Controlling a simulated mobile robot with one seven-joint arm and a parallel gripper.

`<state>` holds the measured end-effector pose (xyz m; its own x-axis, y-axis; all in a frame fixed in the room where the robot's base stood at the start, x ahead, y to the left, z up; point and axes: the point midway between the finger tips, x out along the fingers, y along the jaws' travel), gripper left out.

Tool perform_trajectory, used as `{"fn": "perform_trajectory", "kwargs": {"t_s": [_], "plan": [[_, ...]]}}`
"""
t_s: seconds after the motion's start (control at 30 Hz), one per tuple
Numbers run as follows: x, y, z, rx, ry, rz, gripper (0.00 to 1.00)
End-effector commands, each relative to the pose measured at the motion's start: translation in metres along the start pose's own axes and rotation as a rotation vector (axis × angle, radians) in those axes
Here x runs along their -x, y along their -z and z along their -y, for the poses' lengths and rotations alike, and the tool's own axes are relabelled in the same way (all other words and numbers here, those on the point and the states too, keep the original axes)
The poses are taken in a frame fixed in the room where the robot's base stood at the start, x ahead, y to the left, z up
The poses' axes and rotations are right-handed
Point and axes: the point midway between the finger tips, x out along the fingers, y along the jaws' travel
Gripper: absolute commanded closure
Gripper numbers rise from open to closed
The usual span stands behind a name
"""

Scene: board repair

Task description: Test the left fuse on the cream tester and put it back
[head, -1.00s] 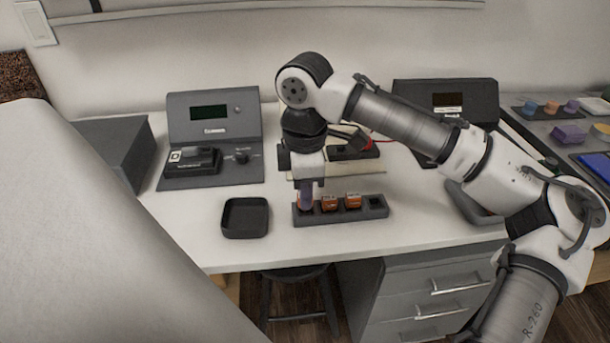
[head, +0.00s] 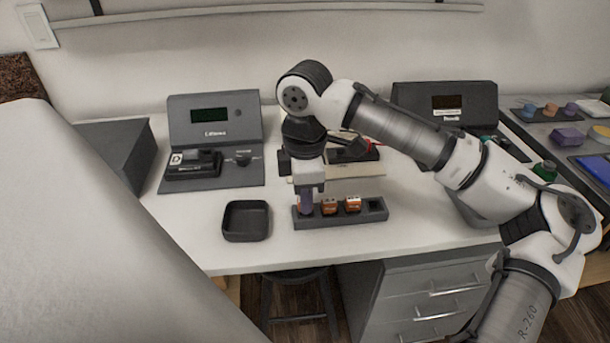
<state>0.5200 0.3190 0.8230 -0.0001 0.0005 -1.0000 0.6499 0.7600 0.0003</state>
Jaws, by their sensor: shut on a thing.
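The dark fuse holder (head: 340,218) lies near the front of the bench. Two orange fuses (head: 329,207) (head: 353,204) sit in its middle slots, and its right end slot looks empty. My gripper (head: 306,206) points straight down at the holder's left end and is shut on the left fuse there. The fingers cover nearly all of that fuse, so I cannot tell how deep it sits. The cream tester (head: 362,170) stands behind the holder, partly hidden by my arm. It carries a dark block (head: 352,153), and a red lead shows by it.
An empty black tray (head: 245,221) lies left of the holder. A grey device (head: 214,134) with a green screen stands back left, and another dark device (head: 446,104) back right. Small coloured parts lie at the far right. The bench between tray and left device is clear.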

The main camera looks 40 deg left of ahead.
Motion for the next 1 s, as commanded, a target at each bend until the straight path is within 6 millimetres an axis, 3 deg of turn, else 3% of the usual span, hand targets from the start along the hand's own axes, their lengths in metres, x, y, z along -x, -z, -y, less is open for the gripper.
{"fn": "perform_trajectory", "kwargs": {"t_s": [1.0], "plan": [[-0.007,0.0001,0.0001,0.0,0.001,-0.001,1.0]]}}
